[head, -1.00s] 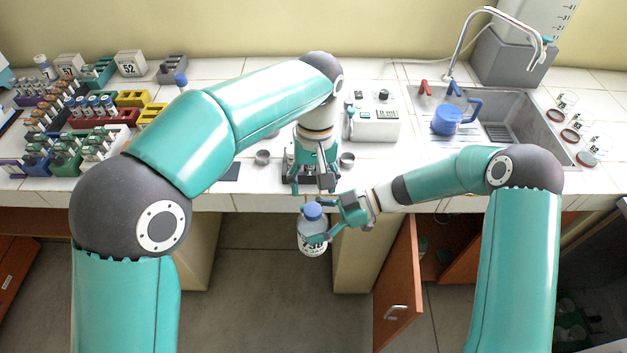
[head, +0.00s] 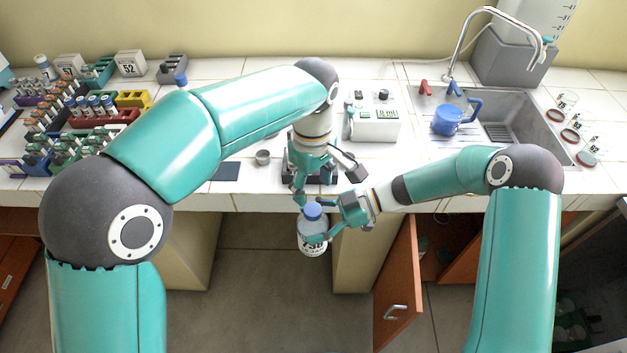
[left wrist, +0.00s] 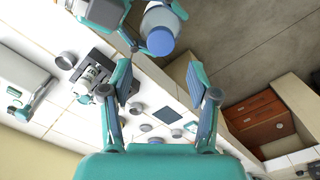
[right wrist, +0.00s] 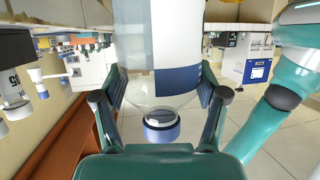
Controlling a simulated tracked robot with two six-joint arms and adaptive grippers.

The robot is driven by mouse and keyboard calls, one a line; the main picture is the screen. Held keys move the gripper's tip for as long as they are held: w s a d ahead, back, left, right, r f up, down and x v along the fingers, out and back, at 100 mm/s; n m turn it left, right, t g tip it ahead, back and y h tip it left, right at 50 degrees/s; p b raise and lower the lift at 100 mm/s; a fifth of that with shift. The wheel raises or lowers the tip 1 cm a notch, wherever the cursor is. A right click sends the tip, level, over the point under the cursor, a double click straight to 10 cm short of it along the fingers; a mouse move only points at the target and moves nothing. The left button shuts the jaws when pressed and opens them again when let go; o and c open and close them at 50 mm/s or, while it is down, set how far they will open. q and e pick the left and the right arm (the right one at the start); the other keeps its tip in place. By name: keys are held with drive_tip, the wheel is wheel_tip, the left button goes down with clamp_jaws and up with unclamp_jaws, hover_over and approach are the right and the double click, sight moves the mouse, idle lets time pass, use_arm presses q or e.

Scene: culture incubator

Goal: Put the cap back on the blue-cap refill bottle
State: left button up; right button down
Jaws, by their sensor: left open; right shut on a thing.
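The refill bottle (head: 312,236) is clear with a white label and hangs upright in front of the counter edge. Its blue cap (head: 313,211) sits at the top of its neck; whether it is fully seated I cannot tell. My right gripper (head: 323,220) is shut on the bottle's body from the right. In the right wrist view the bottle (right wrist: 162,45) stands between the fingers, with the blue cap (right wrist: 161,129) at its neck. My left gripper (head: 325,182) is open just above the cap. In the left wrist view the cap (left wrist: 160,41) lies beyond the spread fingers, apart from them.
The counter edge and a dark instrument (left wrist: 88,82) are close behind the left gripper. A small metal cup (head: 263,157) stands on the counter. A white device (head: 375,124), a sink with a blue jug (head: 447,119), and an open cabinet door (head: 398,275) are to the right.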

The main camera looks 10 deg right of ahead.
sight(313, 208)
use_arm(q)
wheel_tip(313, 208, down, 8)
drive_tip(key=shift+r, duration=0.25)
clamp_jaws()
drive_tip(key=m, duration=2.5)
drive_tip(key=shift+o, duration=0.7)
unclamp_jaws()
